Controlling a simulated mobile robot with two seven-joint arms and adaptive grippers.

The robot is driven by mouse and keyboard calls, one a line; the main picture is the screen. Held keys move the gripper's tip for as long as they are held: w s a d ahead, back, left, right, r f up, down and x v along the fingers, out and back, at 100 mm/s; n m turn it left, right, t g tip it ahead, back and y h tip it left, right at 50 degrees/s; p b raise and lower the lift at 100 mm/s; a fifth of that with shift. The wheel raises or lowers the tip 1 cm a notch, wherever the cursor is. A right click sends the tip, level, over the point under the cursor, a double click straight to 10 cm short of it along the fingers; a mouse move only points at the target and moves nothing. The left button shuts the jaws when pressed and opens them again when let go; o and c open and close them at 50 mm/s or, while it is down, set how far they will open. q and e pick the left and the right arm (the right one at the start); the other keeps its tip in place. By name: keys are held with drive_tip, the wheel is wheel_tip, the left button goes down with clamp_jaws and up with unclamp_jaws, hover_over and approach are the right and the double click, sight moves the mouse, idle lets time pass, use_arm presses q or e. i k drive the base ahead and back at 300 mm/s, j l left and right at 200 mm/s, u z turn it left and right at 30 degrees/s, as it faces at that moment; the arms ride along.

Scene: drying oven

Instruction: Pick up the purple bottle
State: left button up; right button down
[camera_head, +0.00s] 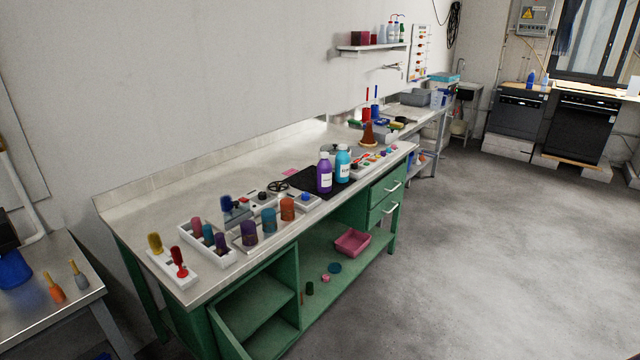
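The purple bottle (324,174) has a white cap and a pale label. It stands upright on a black mat (303,181) on the green workbench, near the bench's front edge. A blue bottle (343,165) with a white cap stands just to its right, very close to it; I cannot tell if they touch. Neither of my grippers shows in the head view.
The green workbench (190,200) carries white trays with several coloured pieces left of the bottles, and a brown cone-shaped item (368,134) behind right. A pink bin (352,241) sits on the lower shelf. The grey floor (480,250) right of the bench is clear.

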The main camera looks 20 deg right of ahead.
sight(324, 167)
drive_tip(key=z, duration=0.45)
drive_tip(key=i+z, duration=0.1)
drive_tip(key=z, duration=1.35)
drive_tip(key=i+z, duration=0.1)
drive_tip(key=z, duration=0.35)
drive_tip(key=j+z, duration=0.1)
drive_tip(key=z, duration=0.85)
drive_tip(key=i+j+z, duration=0.1)
drive_tip(key=z, duration=0.35)
drive_tip(key=j+z, duration=0.6)
drive_tip(key=z, duration=0.25)
drive_tip(key=i+j+u, duration=0.1)
drive_tip(key=j+u, duration=0.2)
drive_tip(key=j, duration=0.2)
drive_tip(key=i+j+u, duration=0.1)
drive_tip(key=j+u, duration=0.2)
drive_tip(key=j, duration=0.2)
drive_tip(key=j+u, duration=0.25)
drive_tip(key=u, duration=0.2)
drive_tip(key=j+u, duration=0.2)
drive_tip(key=u, duration=0.3)
drive_tip(key=j+u, duration=0.25)
drive_tip(key=u, duration=0.2)
